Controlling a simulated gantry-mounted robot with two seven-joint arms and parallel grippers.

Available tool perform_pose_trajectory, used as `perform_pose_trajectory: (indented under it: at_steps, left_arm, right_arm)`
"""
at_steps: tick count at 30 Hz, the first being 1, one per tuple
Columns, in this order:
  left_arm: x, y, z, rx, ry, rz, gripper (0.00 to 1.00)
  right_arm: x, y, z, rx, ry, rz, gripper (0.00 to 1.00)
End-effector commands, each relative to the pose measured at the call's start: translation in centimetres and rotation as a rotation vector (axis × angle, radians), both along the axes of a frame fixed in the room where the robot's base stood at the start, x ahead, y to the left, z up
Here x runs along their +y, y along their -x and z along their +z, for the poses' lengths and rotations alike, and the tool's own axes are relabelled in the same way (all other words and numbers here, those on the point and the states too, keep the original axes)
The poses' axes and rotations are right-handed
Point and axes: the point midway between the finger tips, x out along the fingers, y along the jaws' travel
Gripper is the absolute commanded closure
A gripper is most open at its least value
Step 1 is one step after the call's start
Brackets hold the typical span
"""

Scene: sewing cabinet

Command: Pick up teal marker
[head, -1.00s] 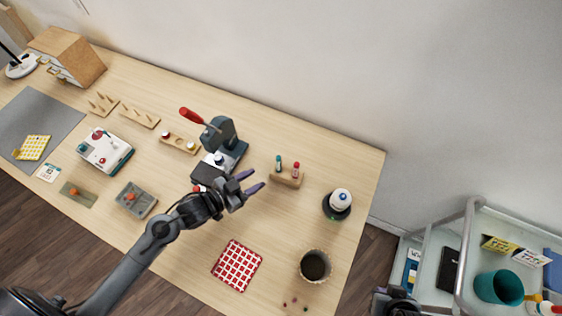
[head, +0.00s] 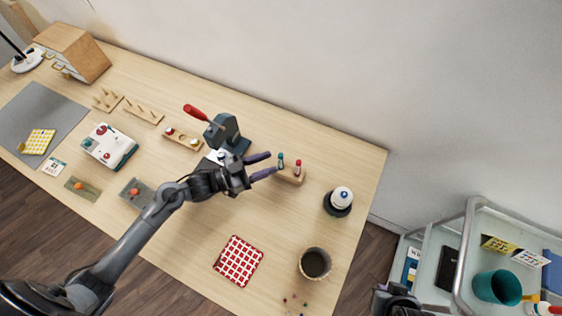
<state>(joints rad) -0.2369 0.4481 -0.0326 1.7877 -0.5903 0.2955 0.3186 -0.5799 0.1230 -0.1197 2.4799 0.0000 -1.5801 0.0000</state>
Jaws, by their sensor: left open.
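The teal marker (head: 281,160) stands upright in a small wooden holder (head: 291,176) on the right part of the table. A red marker (head: 298,166) stands beside it in the same holder. My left gripper (head: 273,164) is open, its two purple-tipped fingers pointing right toward the teal marker. The fingertips are very close to the marker; I cannot tell whether they touch it. My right gripper (head: 396,298) shows only in part at the bottom edge, near the cart, and its fingers are not clear.
A dark press with a red handle (head: 225,132) stands just behind my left gripper. A white-topped bottle on a dark base (head: 339,201), a dark cup (head: 315,263) and a red checked cloth (head: 239,261) lie to the right and front. The table between them is clear.

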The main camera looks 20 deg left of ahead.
Motion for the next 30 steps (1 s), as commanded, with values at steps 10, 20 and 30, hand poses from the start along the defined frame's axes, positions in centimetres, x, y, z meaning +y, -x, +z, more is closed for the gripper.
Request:
perform_pose_trajectory:
  at_steps: [10,20,30]
  left_arm:
    - [-1.6,-2.7,0.1,-0.001,0.000,0.001,0.57]
    - [-3.3,-4.5,0.2,0.001,-0.001,0.001,0.57]
    - [-3.3,-4.4,0.2,0.001,-0.001,0.001,0.80]
  right_arm:
    - [0.1,0.0,-0.6,0.000,-0.004,-0.002,1.00]
    - [0.1,0.0,-0.8,0.000,-0.005,-0.004,1.00]
    - [0.1,0.0,-0.8,0.000,-0.005,-0.003,1.00]
